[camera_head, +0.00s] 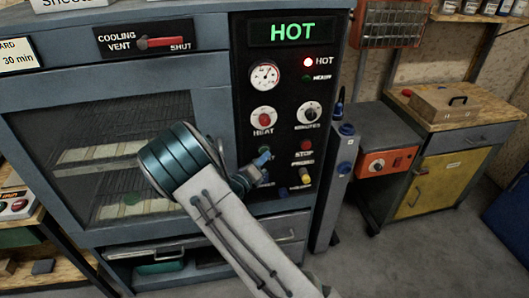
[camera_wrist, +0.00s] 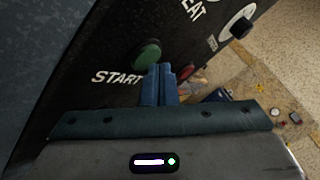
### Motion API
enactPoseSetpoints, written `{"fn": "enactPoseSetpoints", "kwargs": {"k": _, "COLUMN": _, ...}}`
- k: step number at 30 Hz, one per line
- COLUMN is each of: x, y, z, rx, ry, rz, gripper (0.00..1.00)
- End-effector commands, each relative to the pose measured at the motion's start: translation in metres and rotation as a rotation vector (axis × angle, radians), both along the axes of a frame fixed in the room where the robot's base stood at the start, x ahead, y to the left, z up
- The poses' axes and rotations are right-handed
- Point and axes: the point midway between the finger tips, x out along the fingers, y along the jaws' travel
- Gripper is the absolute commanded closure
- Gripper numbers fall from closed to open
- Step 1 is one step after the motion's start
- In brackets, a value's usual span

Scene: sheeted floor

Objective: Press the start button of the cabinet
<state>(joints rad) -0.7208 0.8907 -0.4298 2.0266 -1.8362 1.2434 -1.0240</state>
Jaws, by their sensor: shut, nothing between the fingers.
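The cabinet (camera_head: 215,75) is a large blue-grey oven with a black control panel on its right side. Its green start button (camera_wrist: 147,54), labelled START, shows in the wrist view. In the head view my gripper (camera_head: 265,157) is in front of the panel's lower left and covers much of that area. In the wrist view my gripper (camera_wrist: 159,69) is shut, its blue fingers pressed together and empty. The fingertips overlap the button's lower right edge in the picture. I cannot tell whether they touch it.
The panel also carries a lit HOT display (camera_head: 293,32), a heat knob (camera_head: 264,118), a minutes knob (camera_head: 309,113), a red stop button (camera_head: 307,147) and a yellow-tipped switch (camera_head: 305,172). A yellow-doored workbench (camera_head: 430,185) stands at the right.

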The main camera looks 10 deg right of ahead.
Motion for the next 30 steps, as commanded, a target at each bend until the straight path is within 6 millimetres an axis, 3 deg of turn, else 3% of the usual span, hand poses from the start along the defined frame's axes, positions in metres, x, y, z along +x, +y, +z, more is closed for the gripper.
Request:
{"fn": "enactPoseSetpoints", "kwargs": {"k": 1, "x": 0.0063, "y": -0.0017, "z": 0.0083, "rx": 0.001, "ry": -0.016, "rz": -0.001, "gripper": 1.00}}
{"fn": "enactPoseSetpoints", "kwargs": {"k": 30, "x": -0.0027, "y": -0.0012, "z": 0.0089, "rx": 0.004, "ry": -0.020, "rz": -0.002, "gripper": 1.00}}
